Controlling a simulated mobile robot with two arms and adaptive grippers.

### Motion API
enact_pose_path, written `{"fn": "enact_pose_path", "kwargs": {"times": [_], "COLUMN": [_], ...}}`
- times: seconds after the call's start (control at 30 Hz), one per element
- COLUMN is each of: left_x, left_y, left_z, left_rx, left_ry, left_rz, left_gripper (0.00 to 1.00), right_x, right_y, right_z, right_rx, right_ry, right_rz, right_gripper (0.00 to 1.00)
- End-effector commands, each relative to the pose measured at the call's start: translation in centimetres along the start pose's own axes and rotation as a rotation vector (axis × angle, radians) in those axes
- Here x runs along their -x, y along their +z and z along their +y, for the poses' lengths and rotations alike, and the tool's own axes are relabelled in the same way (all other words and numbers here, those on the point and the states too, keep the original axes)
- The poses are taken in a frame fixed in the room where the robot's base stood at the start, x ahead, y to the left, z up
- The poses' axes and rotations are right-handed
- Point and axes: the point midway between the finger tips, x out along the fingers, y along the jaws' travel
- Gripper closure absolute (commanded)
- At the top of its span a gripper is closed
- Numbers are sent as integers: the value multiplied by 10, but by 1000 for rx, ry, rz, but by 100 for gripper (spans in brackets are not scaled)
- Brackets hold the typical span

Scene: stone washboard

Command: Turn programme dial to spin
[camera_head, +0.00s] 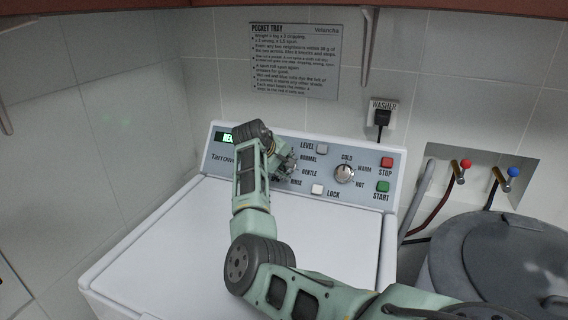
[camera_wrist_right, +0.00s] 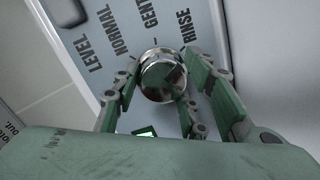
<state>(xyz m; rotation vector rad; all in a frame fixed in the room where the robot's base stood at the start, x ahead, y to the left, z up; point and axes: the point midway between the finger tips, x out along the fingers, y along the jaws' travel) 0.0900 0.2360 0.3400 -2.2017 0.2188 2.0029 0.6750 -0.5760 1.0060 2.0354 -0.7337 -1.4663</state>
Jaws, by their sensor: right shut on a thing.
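The programme dial (camera_wrist_right: 163,76) is a round, shiny metal knob on the washer's grey-blue panel in the wrist view. The labels LEVEL, NORMAL, GENTLE and RINSE show around it. No SPIN label is visible, and I cannot tell which way the dial points. My right gripper (camera_wrist_right: 166,84) has its green fingers on both sides of the dial and is shut on it. In the head view, my right gripper (camera_head: 287,164) is at the panel left of NORMAL, GENTLE and RINSE, and it mostly hides the dial. My left gripper is not in view.
The panel also has a temperature dial (camera_head: 345,174), LEVEL button (camera_head: 322,149), LOCK button (camera_head: 318,189), red STOP button (camera_head: 387,162) and green START button (camera_head: 383,187). A green display (camera_head: 227,138) is partly covered. The white washer lid (camera_head: 165,235) is clear on the left.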

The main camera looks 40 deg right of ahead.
Motion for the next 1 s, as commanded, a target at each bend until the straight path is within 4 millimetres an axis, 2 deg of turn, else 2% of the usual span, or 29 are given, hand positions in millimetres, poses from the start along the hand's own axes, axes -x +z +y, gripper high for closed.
{"fn": "enact_pose_path", "kwargs": {"times": [0.27, 0.47, 1.0], "left_x": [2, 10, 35], "left_y": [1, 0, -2], "left_z": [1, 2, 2], "left_rx": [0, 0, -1], "left_ry": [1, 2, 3], "left_rz": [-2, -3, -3], "left_gripper": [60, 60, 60], "right_x": [1, 1, 1], "right_y": [0, 1, 3], "right_z": [3, 5, 4], "right_rx": [-16, -91, -539], "right_ry": [3, -5, -54], "right_rz": [0, 3, 27], "right_gripper": [87, 87, 87]}}
